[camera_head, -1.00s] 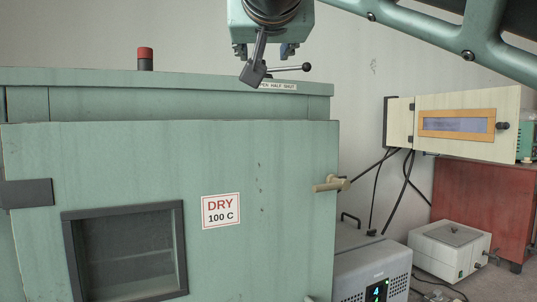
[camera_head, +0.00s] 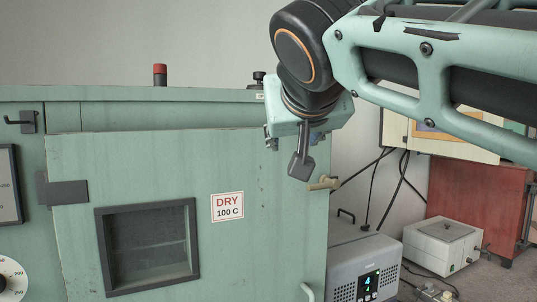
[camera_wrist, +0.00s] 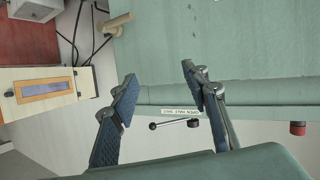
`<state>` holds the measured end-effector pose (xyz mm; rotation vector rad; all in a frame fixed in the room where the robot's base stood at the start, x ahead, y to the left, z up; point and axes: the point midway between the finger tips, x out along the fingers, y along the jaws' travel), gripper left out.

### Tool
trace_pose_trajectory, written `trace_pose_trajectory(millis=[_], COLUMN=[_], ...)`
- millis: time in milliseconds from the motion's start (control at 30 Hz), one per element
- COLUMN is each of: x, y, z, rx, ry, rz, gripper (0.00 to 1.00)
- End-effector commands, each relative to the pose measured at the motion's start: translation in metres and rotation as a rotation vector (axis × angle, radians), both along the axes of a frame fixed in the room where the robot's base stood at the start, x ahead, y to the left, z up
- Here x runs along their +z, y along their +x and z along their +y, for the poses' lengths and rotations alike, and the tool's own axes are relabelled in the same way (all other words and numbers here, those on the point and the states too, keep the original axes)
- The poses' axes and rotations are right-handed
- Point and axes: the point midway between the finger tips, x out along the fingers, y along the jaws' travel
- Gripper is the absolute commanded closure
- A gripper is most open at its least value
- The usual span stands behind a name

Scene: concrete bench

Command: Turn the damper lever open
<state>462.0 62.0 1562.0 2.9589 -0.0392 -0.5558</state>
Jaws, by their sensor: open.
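The damper lever (camera_head: 258,78) is on top of the green cabinet, at its right end; in the head view my arm hides most of it. In the wrist view the lever (camera_wrist: 173,124) is a thin rod with a black ball at its left end and a dark hub at its right. It lies beside a white label (camera_wrist: 181,112) with words including OPEN and HALF. My gripper (camera_head: 296,142) hangs in front of the cabinet's upper right corner. In the wrist view my gripper (camera_wrist: 160,80) is open and empty. The lever shows between its fingers, without visible contact.
The cabinet door (camera_head: 75,225) has a DRY 100 C sign (camera_head: 227,207) and a tan handle (camera_head: 323,183). A red-topped post (camera_head: 160,75) stands on the cabinet. A grey device (camera_head: 365,270), white box (camera_head: 445,245) and red cabinet (camera_head: 475,205) stand right.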

Motion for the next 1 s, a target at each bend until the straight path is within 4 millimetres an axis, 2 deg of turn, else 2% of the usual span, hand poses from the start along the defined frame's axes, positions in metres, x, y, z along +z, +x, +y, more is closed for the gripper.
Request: trace_pose_trajectory(millis=[233, 667, 767, 867, 967, 1000], x=[-0.029, -0.036, -0.043, -0.073, -0.128, -0.153], y=[-0.007, -0.009, -0.011, -0.02, -0.041, -0.052], z=[-0.01, -0.012, -0.015, -0.025, -0.04, -0.046], rx=[-0.005, -0.005, -0.008, -0.016, -0.026, -0.03], ry=[-0.012, -0.015, -0.016, -0.021, -0.022, -0.018], rz=[0.069, 0.084, 0.099, 0.158, 0.267, 0.317], gripper=[0.58, 0.58, 0.58, 0.58, 0.58, 0.58])
